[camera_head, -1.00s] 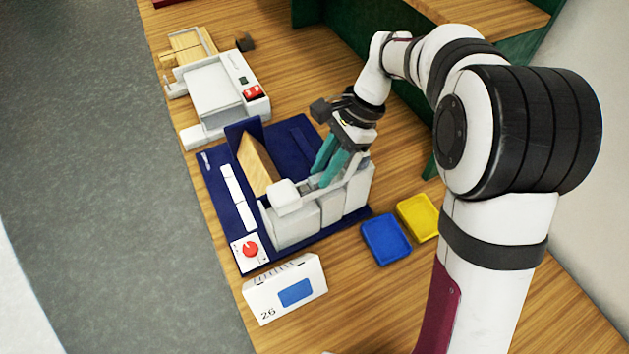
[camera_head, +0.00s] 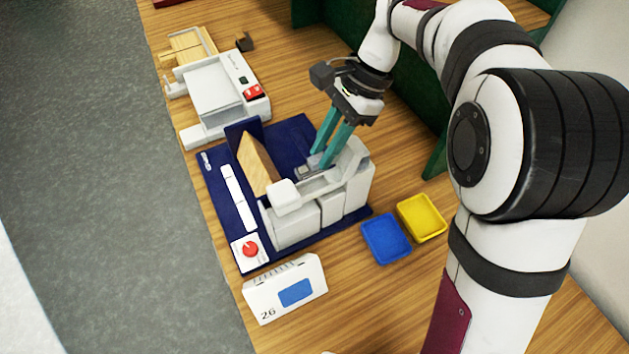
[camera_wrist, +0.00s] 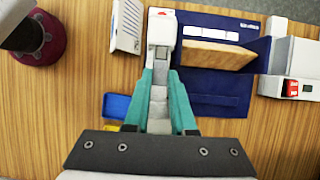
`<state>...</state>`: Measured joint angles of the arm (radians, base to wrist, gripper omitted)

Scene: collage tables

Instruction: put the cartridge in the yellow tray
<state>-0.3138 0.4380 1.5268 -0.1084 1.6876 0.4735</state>
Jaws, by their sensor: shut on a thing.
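My gripper (camera_head: 319,159) is over the white machine on the blue mat, its teal fingers pointing down. It is shut on a small grey piece, seemingly the cartridge (camera_head: 307,171), at the fingertips. The cartridge is just above or within the machine's top; I cannot tell if it touches. In the wrist view a grey piece (camera_wrist: 161,53) shows between the fingertips (camera_wrist: 161,66). The yellow tray (camera_head: 421,217) looks empty and lies to the right of the machine, beside the blue tray (camera_head: 386,239).
The white machine (camera_head: 297,222) stands on the dark blue mat (camera_head: 289,141) beside a wooden wedge (camera_head: 255,165). A white box marked 26 (camera_head: 285,289) is in front. Another white device (camera_head: 220,92) stands at the back left. Bare wood surrounds the trays.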

